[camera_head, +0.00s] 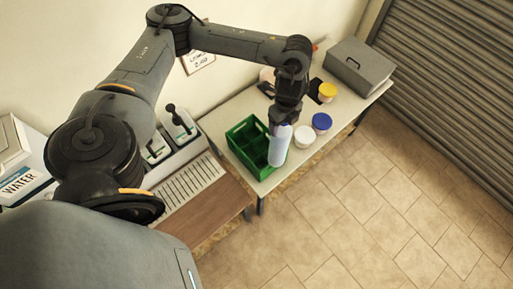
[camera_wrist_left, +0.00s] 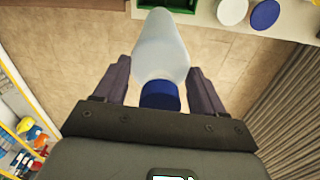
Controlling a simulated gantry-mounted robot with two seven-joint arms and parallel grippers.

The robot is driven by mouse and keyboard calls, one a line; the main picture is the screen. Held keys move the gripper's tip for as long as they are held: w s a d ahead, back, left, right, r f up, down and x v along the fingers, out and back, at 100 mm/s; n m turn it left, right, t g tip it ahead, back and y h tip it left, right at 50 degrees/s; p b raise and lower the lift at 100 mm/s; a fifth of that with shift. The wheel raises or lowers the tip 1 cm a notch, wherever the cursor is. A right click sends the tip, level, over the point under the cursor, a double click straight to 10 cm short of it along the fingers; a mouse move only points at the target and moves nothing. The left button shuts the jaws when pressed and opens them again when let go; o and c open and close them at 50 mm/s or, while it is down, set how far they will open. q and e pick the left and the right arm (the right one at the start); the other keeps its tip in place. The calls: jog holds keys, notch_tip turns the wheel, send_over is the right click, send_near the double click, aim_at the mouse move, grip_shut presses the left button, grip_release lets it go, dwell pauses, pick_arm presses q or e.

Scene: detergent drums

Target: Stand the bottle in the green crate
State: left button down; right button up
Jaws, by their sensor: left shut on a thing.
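The bottle (camera_head: 279,149) is pale blue-white and hangs roughly upright, slightly tilted, from my left gripper (camera_head: 284,119). In the left wrist view the bottle (camera_wrist_left: 161,45) sits between my left gripper's fingers (camera_wrist_left: 158,75), its blue cap towards the palm. The gripper is shut on the bottle near its cap. The green crate (camera_head: 238,129) stands on the table with dividers making compartments. In the head view the bottle overlaps the crate's right side and hides part of it. In the wrist view the crate (camera_wrist_left: 178,4) shows only at the top, past the bottle's base. My right gripper is out of view.
A white-lidded tub (camera_head: 304,136) and a blue-lidded tub (camera_head: 321,122) stand right of the bottle. A yellow-lidded tub (camera_head: 327,91) and a grey toolbox (camera_head: 358,67) are farther back on the table (camera_head: 229,109). Bare tiled floor (camera_head: 370,210) lies in front.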

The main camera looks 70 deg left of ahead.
pick_arm(q)
jog(key=shift+s+a+n+p, duration=0.5)
jog(key=shift+s+a+p, duration=0.15)
jog(key=shift+s+a, duration=1.8)
notch_tip(320, 180, down, 22)
jog(key=b, duration=1.3)
jog(key=shift+w+a+f+b, duration=0.15)
jog(key=shift+w+a+b, duration=0.1)
jog(key=shift+w+b, duration=0.1)
